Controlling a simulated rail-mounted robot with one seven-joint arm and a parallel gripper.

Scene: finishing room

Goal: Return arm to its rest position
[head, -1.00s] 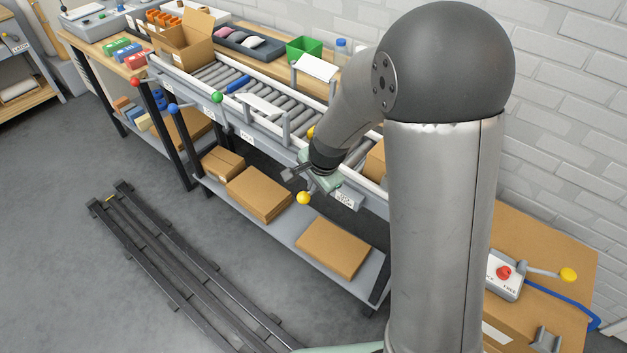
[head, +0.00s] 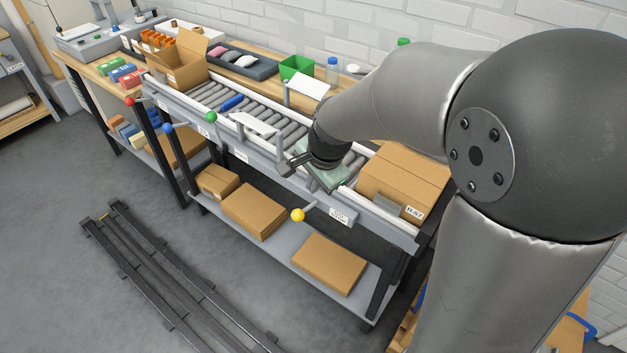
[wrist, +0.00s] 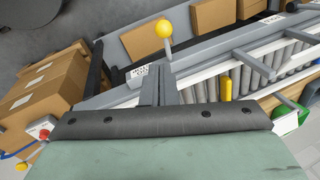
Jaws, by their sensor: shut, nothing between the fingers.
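My gripper (head: 290,165) is shut and empty. In the head view it hangs over the front edge of the roller conveyor (head: 258,118), up and to the left of a lever with a yellow knob (head: 298,215). It is apart from that knob. In the wrist view my narrow closed fingers (wrist: 159,88) point up the picture, with the yellow knob (wrist: 164,30) beyond their tips. My forearm hides part of the conveyor behind it.
A closed cardboard box (head: 403,180) sits at the conveyor's right end, close to my gripper. Levers with red (head: 129,101), blue (head: 167,127) and green (head: 211,117) knobs stand out along the front. Flat cartons (head: 330,263) lie on the lower shelf. Open floor (head: 60,270) lies left.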

